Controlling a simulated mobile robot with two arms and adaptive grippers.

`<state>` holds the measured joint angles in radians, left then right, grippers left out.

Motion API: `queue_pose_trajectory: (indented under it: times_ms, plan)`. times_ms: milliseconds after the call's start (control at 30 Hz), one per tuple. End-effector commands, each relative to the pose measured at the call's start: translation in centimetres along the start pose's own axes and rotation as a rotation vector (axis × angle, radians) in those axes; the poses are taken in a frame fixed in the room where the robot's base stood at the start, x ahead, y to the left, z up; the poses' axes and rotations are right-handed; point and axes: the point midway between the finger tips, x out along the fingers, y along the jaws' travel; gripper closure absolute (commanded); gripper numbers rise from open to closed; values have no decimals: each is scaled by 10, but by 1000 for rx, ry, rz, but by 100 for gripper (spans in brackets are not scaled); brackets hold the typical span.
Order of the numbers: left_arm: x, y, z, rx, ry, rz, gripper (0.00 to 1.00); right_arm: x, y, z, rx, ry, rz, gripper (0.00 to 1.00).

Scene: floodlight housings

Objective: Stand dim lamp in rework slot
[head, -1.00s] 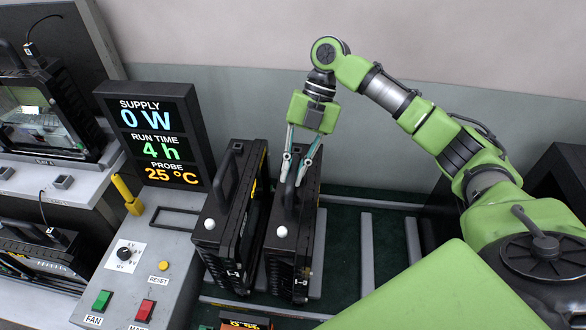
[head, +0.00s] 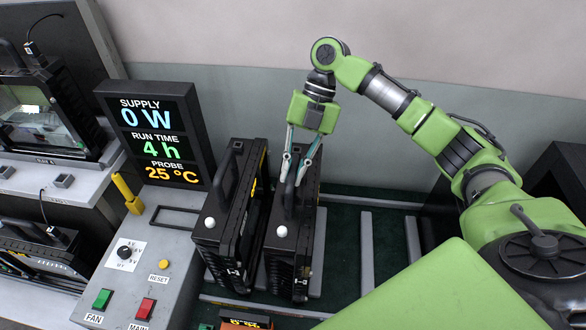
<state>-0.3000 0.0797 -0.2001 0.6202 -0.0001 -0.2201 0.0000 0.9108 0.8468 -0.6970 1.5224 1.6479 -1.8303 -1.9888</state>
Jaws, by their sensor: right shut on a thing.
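Two black floodlight housings stand upright side by side in the middle of the head view. My right gripper (head: 297,169) points down and is shut on the handle of the right-hand lamp (head: 287,258). That lamp stands in a slot of a dark green rack (head: 340,245). The left-hand lamp (head: 225,235) stands close beside it with its handle free. Which lamp is the dim one, and which slot is for rework, I cannot tell. My left gripper is not in view.
Grey dividers (head: 367,250) mark free slots right of the lamps. A control panel (head: 150,255) and a display (head: 155,135) reading 0 W, 4 h and 25 °C stand to the left. More lamps sit on shelves (head: 35,180) at far left.

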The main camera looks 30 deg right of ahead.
Motion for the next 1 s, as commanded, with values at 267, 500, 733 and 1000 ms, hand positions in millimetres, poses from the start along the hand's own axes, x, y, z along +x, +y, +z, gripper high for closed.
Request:
queue_pose_trajectory:
  times_ms: [267, 500, 733, 1000]
  plan:
    - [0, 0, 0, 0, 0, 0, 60, 0, 1, 0, -1, 1, 3, 68]
    - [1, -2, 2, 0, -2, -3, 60, 4, -3, 2, 6, 3, -9, 68]
    - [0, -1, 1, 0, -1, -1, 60, -26, -1, 1, 3, -1, -1, 68]
    - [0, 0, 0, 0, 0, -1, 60, -87, 0, 1, 1, -2, 2, 68]
